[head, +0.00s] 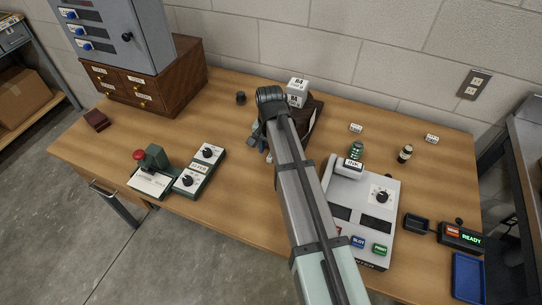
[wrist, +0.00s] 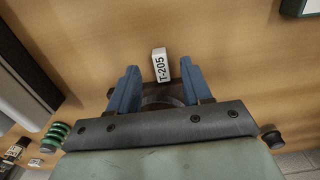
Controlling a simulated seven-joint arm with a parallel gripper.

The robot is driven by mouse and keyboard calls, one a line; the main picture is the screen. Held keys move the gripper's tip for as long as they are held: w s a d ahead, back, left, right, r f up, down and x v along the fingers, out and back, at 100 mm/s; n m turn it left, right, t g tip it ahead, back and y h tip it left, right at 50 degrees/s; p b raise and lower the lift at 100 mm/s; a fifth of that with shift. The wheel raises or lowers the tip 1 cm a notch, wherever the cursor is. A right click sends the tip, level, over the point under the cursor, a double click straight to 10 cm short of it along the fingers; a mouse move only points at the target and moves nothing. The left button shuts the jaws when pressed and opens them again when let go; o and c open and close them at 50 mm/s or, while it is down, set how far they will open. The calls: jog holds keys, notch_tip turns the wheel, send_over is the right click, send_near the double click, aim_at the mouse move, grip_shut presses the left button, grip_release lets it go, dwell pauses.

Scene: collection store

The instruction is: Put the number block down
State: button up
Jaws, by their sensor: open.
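In the wrist view a small white number block (wrist: 159,65) marked "T-205" shows against the wooden table top, between and slightly beyond my two blue fingertips. My gripper (wrist: 160,76) is open, with a visible gap between each finger and the block. The block appears to rest on the table (head: 225,115), though its contact is hard to judge. In the head view my gripper (head: 263,145) is low over the middle of the table, largely covered by my arm. The block is hardly visible there.
Green-based devices (head: 199,168) stand left.

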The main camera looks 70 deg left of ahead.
jog(key=shift+f, duration=1.45)
jog(key=shift+c, duration=0.3)
grip_shut()
